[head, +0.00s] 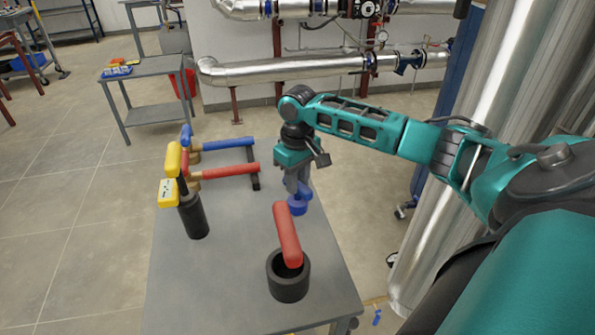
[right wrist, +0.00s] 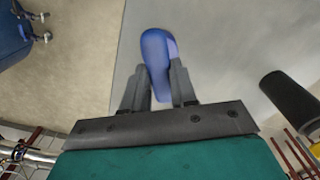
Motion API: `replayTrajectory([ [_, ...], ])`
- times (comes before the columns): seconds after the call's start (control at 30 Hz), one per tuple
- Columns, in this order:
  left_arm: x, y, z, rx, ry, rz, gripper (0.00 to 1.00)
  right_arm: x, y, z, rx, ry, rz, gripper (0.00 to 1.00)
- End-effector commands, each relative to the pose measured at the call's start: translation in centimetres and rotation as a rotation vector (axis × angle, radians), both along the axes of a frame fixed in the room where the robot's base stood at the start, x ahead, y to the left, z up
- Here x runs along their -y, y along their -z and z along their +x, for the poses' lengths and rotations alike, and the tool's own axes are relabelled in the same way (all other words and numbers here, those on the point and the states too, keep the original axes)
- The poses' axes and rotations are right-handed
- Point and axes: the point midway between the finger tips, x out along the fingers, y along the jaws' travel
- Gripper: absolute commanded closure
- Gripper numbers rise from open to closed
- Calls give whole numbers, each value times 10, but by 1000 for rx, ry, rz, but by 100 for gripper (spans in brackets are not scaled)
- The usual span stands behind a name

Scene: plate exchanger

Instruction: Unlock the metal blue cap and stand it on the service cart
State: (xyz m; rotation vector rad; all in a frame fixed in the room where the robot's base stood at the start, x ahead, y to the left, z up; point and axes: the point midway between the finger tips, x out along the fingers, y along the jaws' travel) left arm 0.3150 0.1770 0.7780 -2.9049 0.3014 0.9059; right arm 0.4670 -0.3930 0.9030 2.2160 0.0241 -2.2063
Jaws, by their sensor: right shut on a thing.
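The blue cap (head: 297,206) is a round blue piece with a raised grip, at the right edge of the grey cart top (head: 240,270) in the head view. My right gripper (head: 299,186) points down and is shut on its grip. In the right wrist view the blue cap (right wrist: 154,45) shows as a rounded bar between the two dark fingers. I cannot tell whether the cap's base touches the cart top. My left gripper is not in view.
A black cup with a red handle (head: 288,236) stands nearer on the cart. A black cylinder (head: 194,216) with a yellow device (head: 168,193) stands left, beside red (head: 230,171) and blue (head: 230,144) pipes. Another grey cart (head: 150,68) is behind. The cart's front left is clear.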

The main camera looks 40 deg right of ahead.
Motion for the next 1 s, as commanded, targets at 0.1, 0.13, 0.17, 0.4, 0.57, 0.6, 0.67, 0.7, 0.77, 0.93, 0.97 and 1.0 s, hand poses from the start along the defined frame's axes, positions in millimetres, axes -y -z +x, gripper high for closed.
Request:
replayTrajectory([
  [0.1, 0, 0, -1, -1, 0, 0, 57, 0, 3, 0, 1, 0, 0, 100],
  [0.13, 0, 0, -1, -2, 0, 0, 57, 0, 3, 0, 1, 0, 0, 100],
  [0.17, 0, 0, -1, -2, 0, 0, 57, 0, 3, 0, 1, 0, 0, 100],
  [0.4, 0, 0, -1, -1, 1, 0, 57, 0, 3, 0, 1, 1, 0, 65],
  [0.57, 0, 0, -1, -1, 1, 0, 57, 0, 3, 0, 1, 1, 0, 49],
  [0.6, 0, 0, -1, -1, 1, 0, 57, 0, 3, 0, 1, 1, 0, 45],
  [0.67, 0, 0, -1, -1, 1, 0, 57, 0, 3, 0, 0, 1, 0, 43],
  [0.7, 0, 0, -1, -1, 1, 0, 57, 0, 3, 0, 0, 1, -1, 43],
  [0.77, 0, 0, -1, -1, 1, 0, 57, 0, 3, 0, 0, 1, 0, 43],
  [0.93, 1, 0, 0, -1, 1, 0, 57, 0, 0, 0, 1, 1, 0, 43],
  [0.97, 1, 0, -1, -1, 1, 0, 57, 0, -2, 0, 2, 0, 0, 43],
  [1.0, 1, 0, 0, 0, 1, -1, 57, 0, -7, 1, 3, 1, 0, 43],
])
